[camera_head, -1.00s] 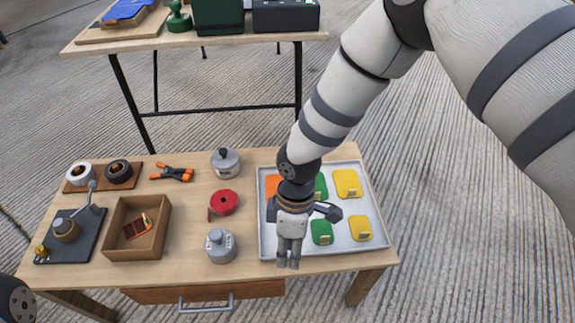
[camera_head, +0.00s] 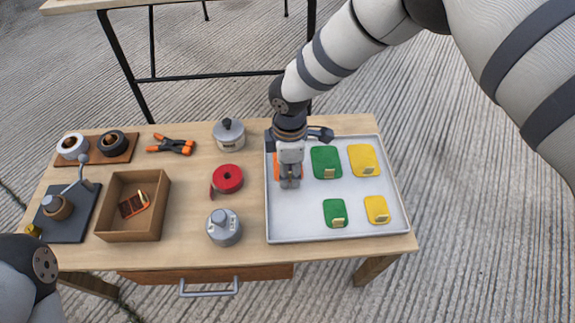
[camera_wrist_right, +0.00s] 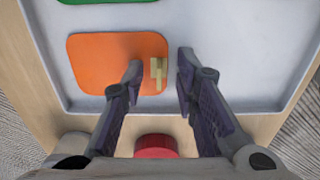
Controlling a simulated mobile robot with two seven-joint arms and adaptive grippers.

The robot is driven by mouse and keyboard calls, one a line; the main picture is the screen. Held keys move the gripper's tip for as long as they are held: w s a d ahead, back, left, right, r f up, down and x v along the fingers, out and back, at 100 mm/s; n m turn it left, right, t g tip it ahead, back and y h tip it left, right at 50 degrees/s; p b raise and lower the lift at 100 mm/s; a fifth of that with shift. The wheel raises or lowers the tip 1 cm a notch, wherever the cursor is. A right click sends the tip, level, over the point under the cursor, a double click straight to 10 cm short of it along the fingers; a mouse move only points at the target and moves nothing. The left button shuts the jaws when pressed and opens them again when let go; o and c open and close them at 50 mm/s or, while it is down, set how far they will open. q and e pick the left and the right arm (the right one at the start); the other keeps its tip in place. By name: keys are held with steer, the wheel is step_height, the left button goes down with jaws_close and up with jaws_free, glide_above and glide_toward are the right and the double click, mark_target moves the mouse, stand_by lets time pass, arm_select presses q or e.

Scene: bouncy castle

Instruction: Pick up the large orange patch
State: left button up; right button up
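The large orange patch (camera_head: 278,170) lies in the left back part of the white tray (camera_head: 290,228). My right gripper and wrist hide most of it in the head view. In the right wrist view the orange patch (camera_wrist_right: 105,62) lies flat, with a small yellowish tab (camera_wrist_right: 158,73) standing at its edge. My right gripper (camera_head: 290,185) is over the patch and points down. In the wrist view my right gripper (camera_wrist_right: 160,78) is open, with one fingertip on each side of the tab. A gap shows between tab and right finger. My left gripper is out of view.
Green patches (camera_head: 326,161) and yellow patches (camera_head: 364,160) lie to the right in the tray. A red round tool (camera_head: 228,178), a grey pot (camera_head: 229,134) and a grey canister (camera_head: 223,227) stand left of it. The tray's front left is bare.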

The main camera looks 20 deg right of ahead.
jaws_close()
